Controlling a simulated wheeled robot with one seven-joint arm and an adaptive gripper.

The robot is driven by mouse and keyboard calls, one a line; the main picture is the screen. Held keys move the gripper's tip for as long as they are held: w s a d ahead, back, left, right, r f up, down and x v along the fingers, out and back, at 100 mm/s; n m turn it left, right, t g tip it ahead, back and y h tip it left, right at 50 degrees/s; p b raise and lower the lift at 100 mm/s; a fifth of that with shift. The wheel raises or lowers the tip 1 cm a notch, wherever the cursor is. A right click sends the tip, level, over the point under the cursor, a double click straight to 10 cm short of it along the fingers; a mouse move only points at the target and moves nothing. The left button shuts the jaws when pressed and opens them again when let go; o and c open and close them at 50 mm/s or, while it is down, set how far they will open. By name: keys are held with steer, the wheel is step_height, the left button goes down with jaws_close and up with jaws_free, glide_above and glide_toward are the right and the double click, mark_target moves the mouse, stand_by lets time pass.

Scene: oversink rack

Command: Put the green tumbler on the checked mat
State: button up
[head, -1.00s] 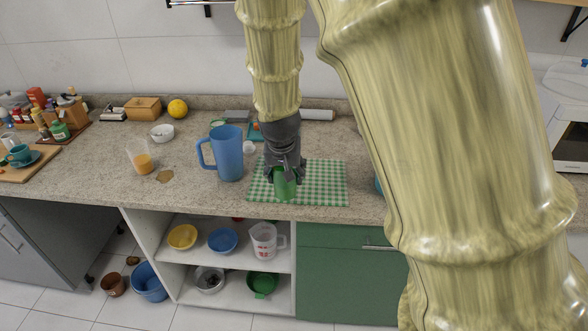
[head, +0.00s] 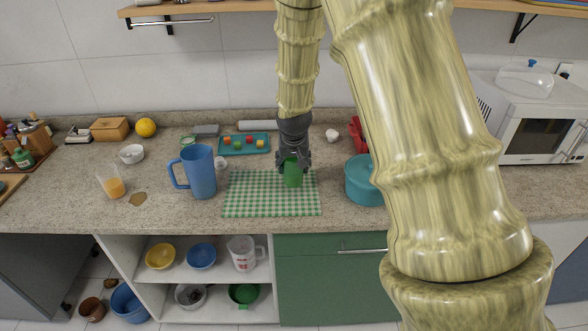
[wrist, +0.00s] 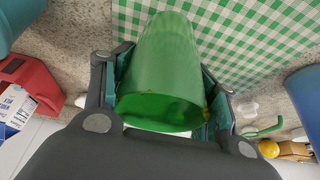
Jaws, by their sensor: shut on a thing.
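The green tumbler (head: 293,173) is in my gripper (head: 293,164), over the back right part of the green-and-white checked mat (head: 255,202) in the head view. In the wrist view, the tumbler (wrist: 165,70) sits between the two fingers of my gripper (wrist: 160,95), its wide end toward the camera, with the mat (wrist: 245,35) behind it. My gripper is shut around the tumbler's sides. I cannot tell whether its far end touches the mat.
A blue pitcher (head: 200,172) stands just left of the mat. A teal pot (head: 362,182) stands to the right. A teal tray (head: 244,145) with small coloured pieces lies behind the mat. The mat's front and left parts are bare.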

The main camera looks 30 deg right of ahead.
mark_target(294, 171)
steer(key=shift+d, duration=0.2)
steer(key=shift+w+f+p, duration=0.1)
steer(key=shift+f+p, duration=0.6)
steer(key=shift+f, duration=1.05)
steer(key=o, duration=1.2)
steer(key=shift+c, duration=0.2)
steer(key=shift+r, duration=0.15)
steer(key=shift+b+v, duration=1.15)
steer(key=shift+v, duration=4.8)
